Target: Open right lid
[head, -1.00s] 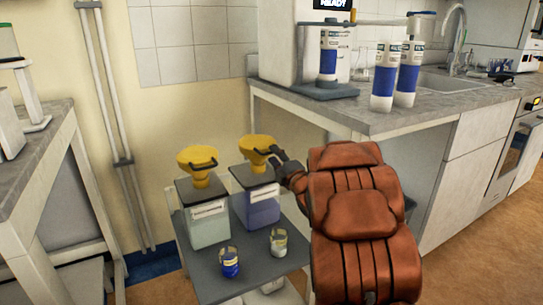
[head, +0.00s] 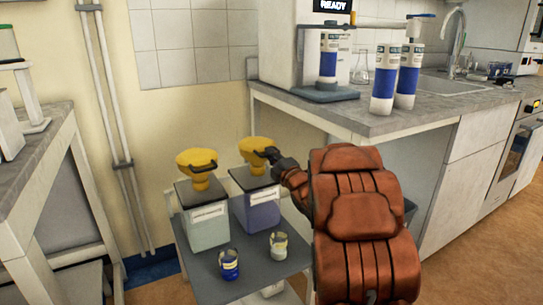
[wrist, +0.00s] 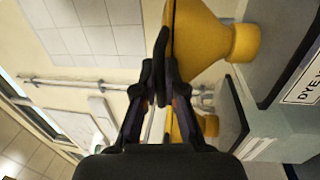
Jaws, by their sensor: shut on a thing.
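The right yellow funnel lid (head: 257,146) sits on a dark-topped container of purple liquid (head: 259,212) and looks closed. My gripper (head: 276,158) is at the right side of this lid, shut on its dark handle. The left yellow lid (head: 196,160) also looks closed, on a container of pale liquid (head: 208,228).
Both containers stand on a grey cart (head: 243,272) with a blue cup (head: 229,265) and a pale cup (head: 278,245) in front. A counter (head: 370,118) with filter cylinders (head: 384,80) is to the right. A grey side table (head: 45,150) is at left.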

